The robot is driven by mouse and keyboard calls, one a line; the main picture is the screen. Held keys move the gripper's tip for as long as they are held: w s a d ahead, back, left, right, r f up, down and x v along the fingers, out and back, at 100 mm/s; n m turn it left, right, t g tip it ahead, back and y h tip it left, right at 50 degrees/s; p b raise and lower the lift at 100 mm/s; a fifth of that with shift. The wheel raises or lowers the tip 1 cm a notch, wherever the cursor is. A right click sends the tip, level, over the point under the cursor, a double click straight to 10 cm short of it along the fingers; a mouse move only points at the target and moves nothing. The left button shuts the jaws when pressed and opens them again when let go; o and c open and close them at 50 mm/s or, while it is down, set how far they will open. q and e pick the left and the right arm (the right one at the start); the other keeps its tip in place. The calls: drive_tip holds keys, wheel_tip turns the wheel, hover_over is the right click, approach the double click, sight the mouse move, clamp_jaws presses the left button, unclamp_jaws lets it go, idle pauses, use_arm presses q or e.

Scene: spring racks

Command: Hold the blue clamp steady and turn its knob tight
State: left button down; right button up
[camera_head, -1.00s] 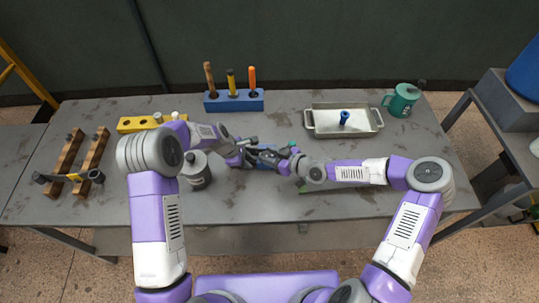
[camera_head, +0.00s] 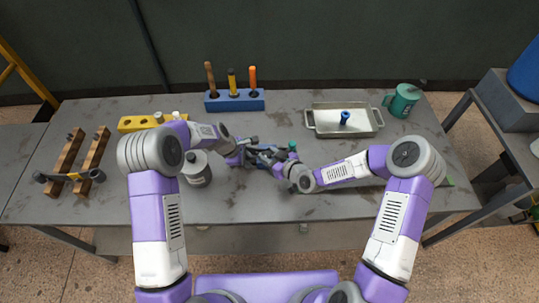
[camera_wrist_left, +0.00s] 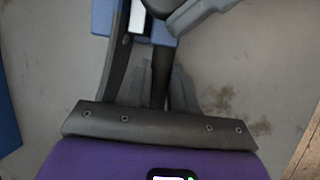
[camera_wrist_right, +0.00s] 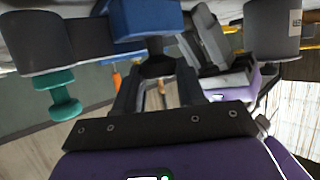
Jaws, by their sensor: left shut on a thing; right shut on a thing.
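The blue clamp (camera_head: 264,159) lies near the middle of the table in the head view, partly hidden by my grippers. My left gripper (camera_head: 240,154) is shut on the clamp from its left side. In the left wrist view, blue clamp parts (camera_wrist_left: 103,16) show at the top beside the dark fingers. My right gripper (camera_head: 280,167) reaches the clamp from the right and front. In the right wrist view, the clamp's blue block (camera_wrist_right: 146,17) is just beyond the fingers, and a black knob (camera_wrist_right: 156,66) sits between them. The fingertip contact is partly hidden.
A grey canister (camera_head: 197,170) stands close to my left wrist. A blue holder (camera_head: 234,104) with several tools stands behind. A metal tray (camera_head: 318,131) and green mug (camera_head: 403,99) are at the back right. Wooden bars (camera_head: 66,160) lie left. The front table is mostly clear.

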drive_tip(key=m+h, duration=0.1)
drive_tip(key=m+t+h, duration=0.1)
drive_tip(key=a+m+h, duration=0.1)
drive_tip(key=shift+s+t, duration=0.3)
drive_tip(key=shift+t, duration=0.1)
drive_tip(key=shift+w+m+t+h, duration=0.1)
drive_tip(key=shift+m+t+h, duration=0.5)
drive_tip(key=shift+m+h, duration=1.35)
drive_tip(key=shift+h, duration=0.25)
drive_tip(key=shift+d, duration=0.1)
drive_tip(key=o, duration=1.1)
drive_tip(key=shift+c, duration=0.2)
drive_tip(key=v, duration=1.2)
